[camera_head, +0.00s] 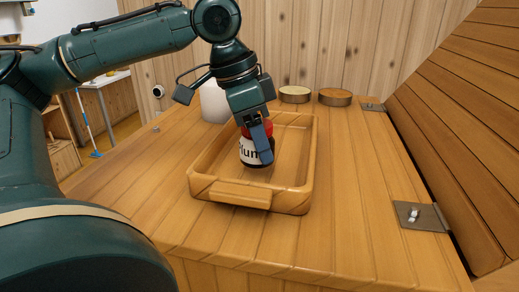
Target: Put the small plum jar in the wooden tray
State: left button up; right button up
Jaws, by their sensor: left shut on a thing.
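The small plum jar (249,152) is dark with a red lid and a white label on which "lum" can be read. My left gripper (262,145) comes down from above and is shut on the jar. The jar is upright, within the outline of the wooden tray (240,193). I cannot tell whether its base touches the tray floor. The gripper hides part of the jar's right side and lid. My right gripper is not in view.
A white rounded object (213,104) stands behind the tray, partly hidden by my arm. Two round wooden-sided pieces, one pale-topped (295,94) and one brown-topped (335,97), are at the back. A slanted wooden panel (455,130) with metal hinges (420,215) bounds the right. The tabletop front is clear.

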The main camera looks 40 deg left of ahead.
pick_arm(q)
jog(key=shift+f, duration=1.3)
jog(key=o, duration=1.1)
jog(key=shift+f, duration=0.1)
jog(key=v, duration=1.2)
